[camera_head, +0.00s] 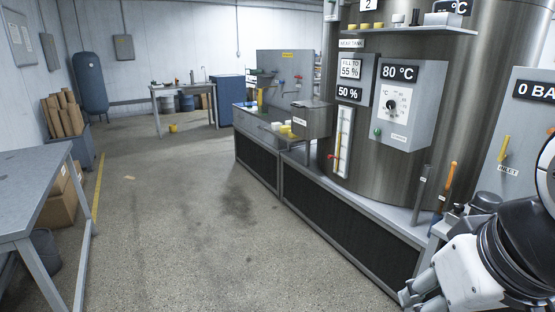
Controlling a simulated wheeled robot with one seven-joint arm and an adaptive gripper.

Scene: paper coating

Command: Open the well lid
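No lid in view is marked as the well lid. A grey metal box (313,123) with a flat top plate (311,104) stands at the left end of the tank bench; the plate lies flat over it and may be the lid. A white label is on the box's front edge. My gripper (411,297) is at the lower right, in front of the bench and well apart from the box. Its pale fingers point left, partly cut off by the bottom edge. I see nothing held in it, but its opening is not clear.
The large steel tank (447,115) carries an 80 °C panel (398,100) and a sight glass (343,140). Tools stand on the bench ledge at right, near an inlet panel (505,155). A grey table (32,185) stands left. The floor (190,230) between is clear.

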